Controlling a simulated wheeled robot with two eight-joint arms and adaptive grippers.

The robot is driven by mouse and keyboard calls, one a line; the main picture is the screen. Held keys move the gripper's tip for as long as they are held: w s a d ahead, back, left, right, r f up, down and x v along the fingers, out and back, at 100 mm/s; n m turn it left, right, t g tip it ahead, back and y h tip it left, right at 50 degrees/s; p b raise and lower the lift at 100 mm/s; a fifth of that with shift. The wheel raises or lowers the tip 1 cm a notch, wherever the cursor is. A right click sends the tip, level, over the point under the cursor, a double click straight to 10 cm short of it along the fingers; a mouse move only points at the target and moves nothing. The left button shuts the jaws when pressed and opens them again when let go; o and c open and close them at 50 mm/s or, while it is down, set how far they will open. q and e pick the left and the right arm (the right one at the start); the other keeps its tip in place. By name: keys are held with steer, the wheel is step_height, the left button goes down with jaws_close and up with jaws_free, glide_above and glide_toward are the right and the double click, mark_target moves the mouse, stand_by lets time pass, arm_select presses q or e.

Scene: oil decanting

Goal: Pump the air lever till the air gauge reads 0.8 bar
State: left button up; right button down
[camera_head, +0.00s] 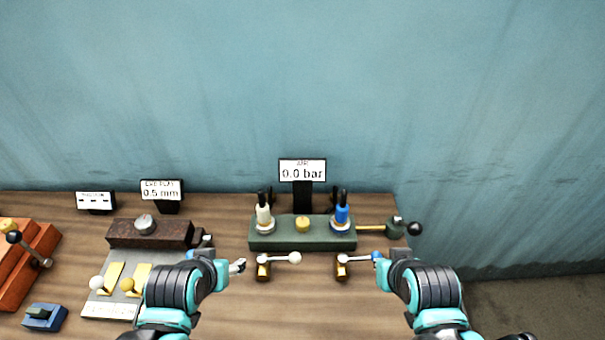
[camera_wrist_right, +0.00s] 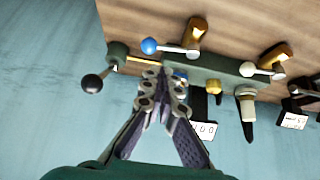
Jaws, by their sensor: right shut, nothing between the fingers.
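The air gauge (camera_head: 302,173) reads 0.0 bar behind a green block (camera_head: 290,242). A lever with a black ball (camera_head: 414,228) sits on a brass rod at the block's right end; the ball also shows in the right wrist view (camera_wrist_right: 93,83). I cannot tell whether this is the air lever. My right gripper (camera_wrist_right: 160,73) is shut and empty; in the wrist view its tips overlap the near edge of the block, and contact is unclear. In the head view my right arm ends beside the blue ball handle. My left gripper (camera_head: 238,266) is left of the white ball handle; its opening is unclear.
A white ball handle (camera_head: 293,258) and a blue ball handle (camera_wrist_right: 149,46) lie on brass mounts in front of the block. White (camera_head: 264,214) and blue (camera_head: 341,214) fittings stand on it. A brown block (camera_head: 150,234) and orange unit (camera_head: 35,265) are left. The wall is close behind.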

stand_by(0.7)
steer(key=w+d+r+n+g+h+p, duration=0.1)
steer(key=w+d+r+n+g+p, duration=0.1)
steer(key=w+d+r+p, duration=0.3)
steer(key=w+r+n+g+p, duration=0.1)
steer(key=w+r+g+p, duration=0.1)
steer(key=w+p, duration=0.4)
steer(key=w+d+r+n+g+h+p, duration=0.1)
steer(key=w+d+r+n+p, duration=0.1)
steer(key=w+d+r+p, duration=0.3)
steer(key=w+f+n+g+p, duration=0.1)
steer(key=w+f+g+p, duration=0.1)
steer(key=w+p, duration=0.3)
steer(key=shift+d+f+h, duration=0.3)
steer(key=shift+d+f, duration=0.15)
steer(key=shift+f, duration=0.45)
steer(key=b, duration=0.3)
glide_above(407, 224)
steer(key=f, duration=0.3)
steer(key=w+f, duration=0.1)
steer(key=f, duration=0.1)
steer(key=shift+f, duration=0.35)
steer(key=shift+s+f+b, duration=0.25)
steer(key=shift+s+b, duration=0.05)
steer(key=shift+s, duration=0.15)
